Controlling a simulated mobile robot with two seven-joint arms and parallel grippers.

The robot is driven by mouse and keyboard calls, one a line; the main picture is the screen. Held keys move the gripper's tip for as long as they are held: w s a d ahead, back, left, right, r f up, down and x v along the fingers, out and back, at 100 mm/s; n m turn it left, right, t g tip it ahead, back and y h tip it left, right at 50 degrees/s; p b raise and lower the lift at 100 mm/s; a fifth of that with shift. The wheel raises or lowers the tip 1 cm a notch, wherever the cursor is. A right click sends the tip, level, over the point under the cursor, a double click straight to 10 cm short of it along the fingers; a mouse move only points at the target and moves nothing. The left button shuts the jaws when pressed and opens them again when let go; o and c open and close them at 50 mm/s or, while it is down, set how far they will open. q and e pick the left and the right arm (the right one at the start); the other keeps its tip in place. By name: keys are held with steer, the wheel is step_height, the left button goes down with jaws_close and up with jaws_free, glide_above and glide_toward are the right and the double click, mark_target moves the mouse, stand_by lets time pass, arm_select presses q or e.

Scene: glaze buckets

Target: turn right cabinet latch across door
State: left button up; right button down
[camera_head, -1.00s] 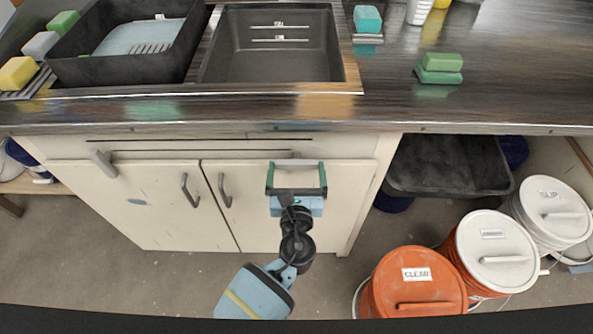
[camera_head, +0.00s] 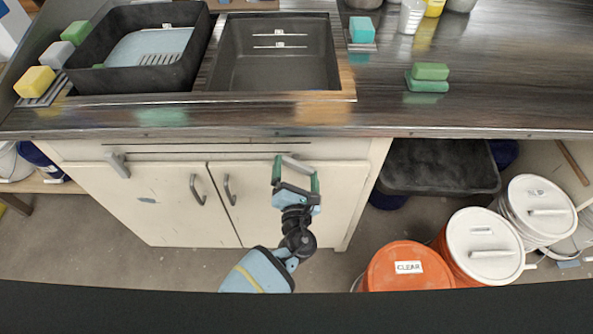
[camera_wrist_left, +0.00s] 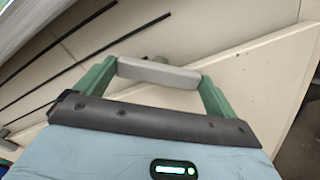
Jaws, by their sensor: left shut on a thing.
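The right cabinet latch (camera_head: 297,165) is a light grey bar near the top of the right cabinet door (camera_head: 245,215). It slants down to the right in the head view. My left gripper (camera_head: 296,172) is shut on it, with a green finger at each end of the bar. In the left wrist view the latch (camera_wrist_left: 158,73) shows as a rounded grey bar between the green fingers. Its pivot is mostly hidden behind the bar. My right gripper is not in view.
A second grey latch (camera_head: 119,165) is at the upper left of the left door (camera_head: 140,200). Two door handles (camera_head: 228,189) stick out near the middle seam. The countertop (camera_head: 480,110) overhangs above. An orange bucket (camera_head: 385,270) stands on the floor to the right.

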arm_select(q)
steer(key=m+p, duration=0.1)
steer(key=m, duration=0.2)
steer(key=shift+r+m, duration=0.1)
steer(key=shift+m, duration=0.3)
steer(key=m+p, duration=0.1)
steer(key=m, duration=0.2)
steer(key=shift+f+m+p, duration=0.2)
steer(key=shift+m+p, duration=0.25)
steer(key=shift+m, duration=0.45)
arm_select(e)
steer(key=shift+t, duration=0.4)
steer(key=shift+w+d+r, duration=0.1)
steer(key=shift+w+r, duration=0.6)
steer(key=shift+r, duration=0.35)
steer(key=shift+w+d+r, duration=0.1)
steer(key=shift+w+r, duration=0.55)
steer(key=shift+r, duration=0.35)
arm_select(q)
steer(key=o, duration=0.6)
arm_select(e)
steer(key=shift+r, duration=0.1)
